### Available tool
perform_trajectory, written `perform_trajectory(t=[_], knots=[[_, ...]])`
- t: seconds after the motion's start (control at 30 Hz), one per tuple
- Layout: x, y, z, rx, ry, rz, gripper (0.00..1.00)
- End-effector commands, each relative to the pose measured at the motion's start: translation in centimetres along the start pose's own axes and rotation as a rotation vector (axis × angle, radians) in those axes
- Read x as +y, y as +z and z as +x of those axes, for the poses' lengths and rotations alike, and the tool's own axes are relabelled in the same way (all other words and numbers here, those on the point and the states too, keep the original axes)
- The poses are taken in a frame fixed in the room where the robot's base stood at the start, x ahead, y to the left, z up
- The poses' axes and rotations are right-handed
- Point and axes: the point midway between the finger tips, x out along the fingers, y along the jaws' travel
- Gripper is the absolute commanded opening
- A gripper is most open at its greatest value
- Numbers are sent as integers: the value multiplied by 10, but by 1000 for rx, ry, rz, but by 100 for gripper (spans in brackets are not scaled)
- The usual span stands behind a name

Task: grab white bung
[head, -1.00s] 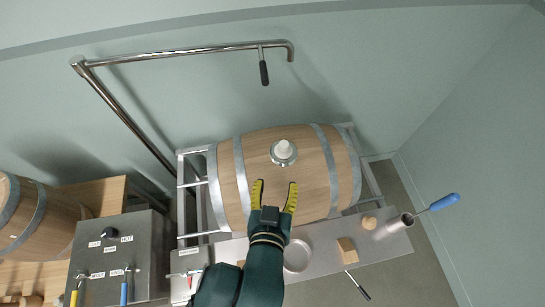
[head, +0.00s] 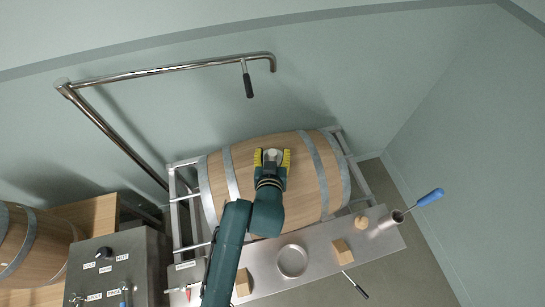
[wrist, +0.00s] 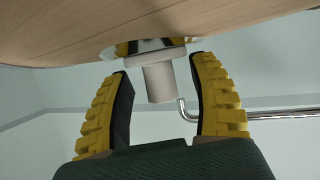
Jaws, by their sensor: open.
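The white bung (head: 273,153) sits in the top of the wooden barrel (head: 312,175), which lies on its side. In the wrist view the bung (wrist: 158,82) is a pale cylinder in a metal collar (wrist: 125,48) on the barrel. My gripper (head: 272,156) is over the barrel's top with its yellow-padded fingers on either side of the bung. In the wrist view my gripper (wrist: 160,90) is open, with gaps between the bung and both dark finger pads. In the head view the fingers hide most of the collar.
A steel shelf (head: 330,246) in front of the barrel carries a round dish (head: 292,261), wooden blocks (head: 341,250) and a metal cup with a blue-handled tool (head: 430,197). A steel pipe (head: 170,68) runs behind. A control box (head: 110,265) stands at left.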

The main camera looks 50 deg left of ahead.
Motion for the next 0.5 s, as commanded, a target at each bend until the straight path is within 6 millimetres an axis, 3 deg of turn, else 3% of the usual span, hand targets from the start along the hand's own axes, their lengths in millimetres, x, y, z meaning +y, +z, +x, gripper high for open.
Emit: perform_trajectory(t=[0.13, 0.43, 0.5], knots=[[0, 0, 0, 0, 0, 0, 61], [0, 0, -1, 0, 0, 0, 4], [0, 0, -1, 0, 0, 0, 0]])
